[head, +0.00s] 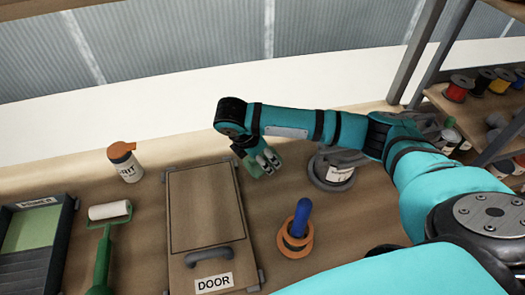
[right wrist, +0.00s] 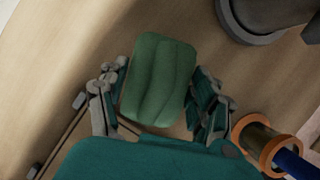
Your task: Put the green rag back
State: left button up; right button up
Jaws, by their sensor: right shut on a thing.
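The green rag (right wrist: 160,80) is a folded, soft-looking bundle between the fingers of my right gripper (right wrist: 158,92). In the head view the right gripper (head: 262,165) points down over the bench, just right of the panel marked DOOR, with part of the green rag (head: 244,164) showing beside its fingers. The gripper is shut on the rag. Bench wood shows around the rag in the right wrist view; I cannot tell how high it is held. My left gripper is not in view.
The DOOR panel (head: 205,215) lies left of the gripper. A bottle (head: 125,165), a roller (head: 110,211) and a tray (head: 70,240) are at left. Shelves with spools stand at right.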

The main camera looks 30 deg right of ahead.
jog(key=w, duration=0.1)
jog(key=w+d, duration=0.1)
jog(key=w, duration=0.1)
jog(key=w+d, duration=0.1)
jog(key=shift+w+d+f, duration=0.1)
jog(key=shift+w+f, duration=0.25)
jog(key=shift+w, duration=0.05)
jog(key=shift+s+f+p, duration=0.1)
jog(key=shift+f+p, duration=0.25)
jog(key=shift+f, duration=1.3)
jog(key=shift+f, duration=0.1)
jog(key=o, duration=1)
jog(key=shift+o, duration=0.2)
jog(key=v, duration=1.2)
